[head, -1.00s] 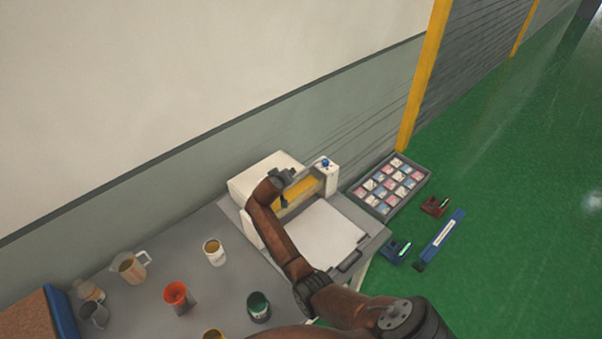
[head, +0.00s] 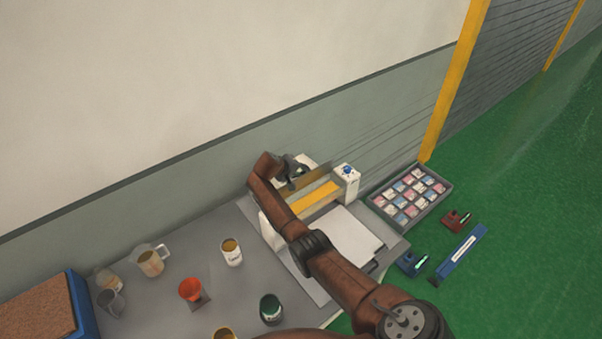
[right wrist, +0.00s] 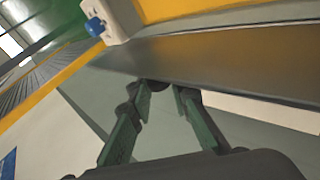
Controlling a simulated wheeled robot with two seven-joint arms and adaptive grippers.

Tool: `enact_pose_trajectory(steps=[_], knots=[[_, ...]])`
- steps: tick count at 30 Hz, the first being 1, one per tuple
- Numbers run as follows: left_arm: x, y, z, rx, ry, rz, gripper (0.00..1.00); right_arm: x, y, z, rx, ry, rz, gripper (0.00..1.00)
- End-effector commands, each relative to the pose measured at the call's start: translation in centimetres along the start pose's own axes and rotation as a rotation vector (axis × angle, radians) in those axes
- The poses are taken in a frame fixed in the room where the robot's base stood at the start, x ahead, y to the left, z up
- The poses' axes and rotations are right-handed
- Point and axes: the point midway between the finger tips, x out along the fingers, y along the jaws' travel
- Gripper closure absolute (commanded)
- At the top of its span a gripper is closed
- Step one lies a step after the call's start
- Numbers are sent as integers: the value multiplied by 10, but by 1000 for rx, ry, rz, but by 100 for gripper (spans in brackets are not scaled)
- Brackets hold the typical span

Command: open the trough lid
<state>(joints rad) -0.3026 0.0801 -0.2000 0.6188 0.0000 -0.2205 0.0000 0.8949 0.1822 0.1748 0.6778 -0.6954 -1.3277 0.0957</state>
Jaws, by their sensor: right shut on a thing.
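The trough lid (head: 319,182) is a long grey-brown panel on the white machine, tilted up behind a yellow strip (head: 316,201). In the right wrist view the lid (right wrist: 220,66) runs across the top as a broad grey band. My right gripper (head: 294,172) is at the lid's rear side. In the right wrist view its fingers (right wrist: 160,88) close at the lid's near edge, on a small dark part of it that they mostly hide. My left gripper is not in view.
The white machine end block (head: 346,181) has a blue knob (head: 347,170). A tray of coloured samples (head: 412,196) lies to the right. Cups, including a white can (head: 231,252) and an orange cup (head: 190,289), stand on the grey table (head: 150,310). The wall is close behind.

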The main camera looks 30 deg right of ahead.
Motion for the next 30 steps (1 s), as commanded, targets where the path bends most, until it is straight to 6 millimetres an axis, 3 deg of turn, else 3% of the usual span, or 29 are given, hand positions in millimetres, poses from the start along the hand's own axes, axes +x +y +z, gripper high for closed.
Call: enact_pose_trajectory(steps=[12,13,19,30], knots=[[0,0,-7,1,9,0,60,-1,0,-2,1,8,-2,100],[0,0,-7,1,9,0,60,-1,0,-2,1,8,-2,81],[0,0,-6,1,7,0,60,0,0,-1,2,4,-1,67],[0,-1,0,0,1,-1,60,-3,0,0,2,3,-1,66]])
